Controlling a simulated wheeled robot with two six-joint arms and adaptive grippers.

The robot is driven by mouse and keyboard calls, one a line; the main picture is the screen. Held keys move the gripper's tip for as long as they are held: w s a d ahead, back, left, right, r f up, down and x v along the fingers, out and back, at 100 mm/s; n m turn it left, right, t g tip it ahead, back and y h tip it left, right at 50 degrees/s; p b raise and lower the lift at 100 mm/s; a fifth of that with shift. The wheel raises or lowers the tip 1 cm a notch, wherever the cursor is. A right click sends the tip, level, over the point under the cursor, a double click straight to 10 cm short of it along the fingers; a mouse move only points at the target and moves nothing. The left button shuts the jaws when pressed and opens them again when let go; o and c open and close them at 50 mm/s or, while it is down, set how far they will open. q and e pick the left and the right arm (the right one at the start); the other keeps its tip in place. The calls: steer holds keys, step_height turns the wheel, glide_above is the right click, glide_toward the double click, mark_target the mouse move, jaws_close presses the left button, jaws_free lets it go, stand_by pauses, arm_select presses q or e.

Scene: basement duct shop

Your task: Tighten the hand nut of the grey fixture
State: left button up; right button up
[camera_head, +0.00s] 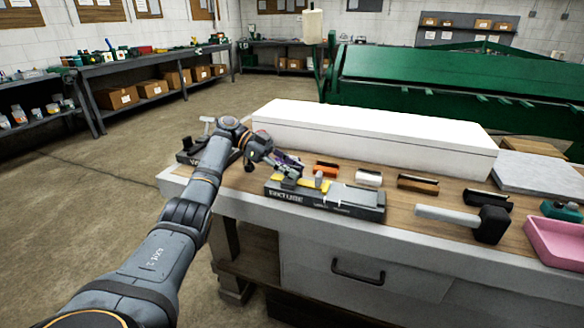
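A fixture with a dark lettered base (325,199), yellow parts and a grey block at its right end sits at the front edge of the bench. My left gripper (289,168) is over the left end of this fixture, close to its yellow parts. The gripper is small and dark here, and I cannot tell whether its fingers are open or touching anything. A second fixture with a dark base and a grey upright part (207,127) stands at the bench's left end, partly hidden behind my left arm. No hand nut can be made out clearly. My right gripper is not in view.
A long white duct box (375,135) lies behind the fixtures. Orange, white, brown and black small pieces lie in front of it. A black-headed mallet (490,225) and a pink tray (557,241) are at the right. The bench (420,238) has a drawer below.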

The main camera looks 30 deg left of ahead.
mark_target(292, 166)
arm_select(q)
steer(key=shift+r, duration=5.05)
